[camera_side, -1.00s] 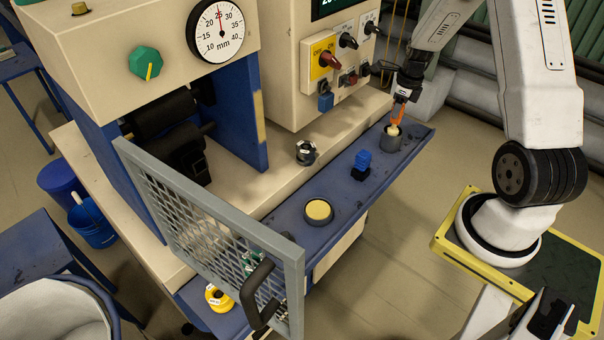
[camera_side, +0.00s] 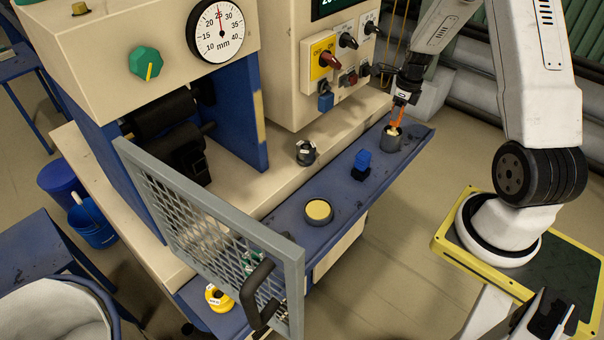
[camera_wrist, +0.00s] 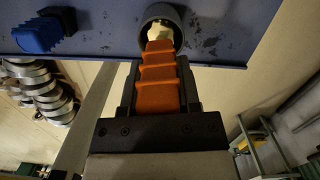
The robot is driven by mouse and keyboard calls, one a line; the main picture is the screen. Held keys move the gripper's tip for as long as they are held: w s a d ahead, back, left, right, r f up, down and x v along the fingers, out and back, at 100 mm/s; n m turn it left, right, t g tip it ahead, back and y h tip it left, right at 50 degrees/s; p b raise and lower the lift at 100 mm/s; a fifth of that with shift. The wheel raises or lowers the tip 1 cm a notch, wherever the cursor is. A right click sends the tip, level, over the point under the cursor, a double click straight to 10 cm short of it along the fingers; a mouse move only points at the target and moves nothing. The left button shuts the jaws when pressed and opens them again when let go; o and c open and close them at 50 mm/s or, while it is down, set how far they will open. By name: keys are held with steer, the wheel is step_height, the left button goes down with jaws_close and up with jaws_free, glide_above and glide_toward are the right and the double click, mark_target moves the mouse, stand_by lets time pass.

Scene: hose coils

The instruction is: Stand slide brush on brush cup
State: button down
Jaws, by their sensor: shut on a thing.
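The slide brush (camera_side: 396,116) has an orange ribbed handle and a cream tip. It points down, tip first, and leans slightly. The brush cup (camera_side: 390,143) is a dark grey open cylinder near the far right end of the blue shelf. The cream tip sits within the cup's mouth, and the handle stands out above it. My gripper (camera_side: 402,100) is shut on the handle above the cup. In the wrist view the handle (camera_wrist: 158,85) lies between my gripper's fingers (camera_wrist: 158,95), and the tip meets the cup (camera_wrist: 173,14). The cup's floor is hidden.
A control panel (camera_side: 335,62) with knobs and a blue padlock rises behind. A mesh guard (camera_side: 215,225) stands front left.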

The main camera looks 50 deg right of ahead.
steer(key=shift+f, duration=0.1)
stand_by(0.3)
steer(key=shift+c, duration=1.2)
jaws_free()
steer(key=shift+r, duration=0.8)
steer(key=shift+s+r, duration=0.1)
steer(key=shift+r, duration=0.25)
steer(key=shift+r, duration=0.35)
steer(key=shift+s+r, duration=0.1)
steer(key=shift+r, duration=0.25)
steer(key=shift+r, duration=0.35)
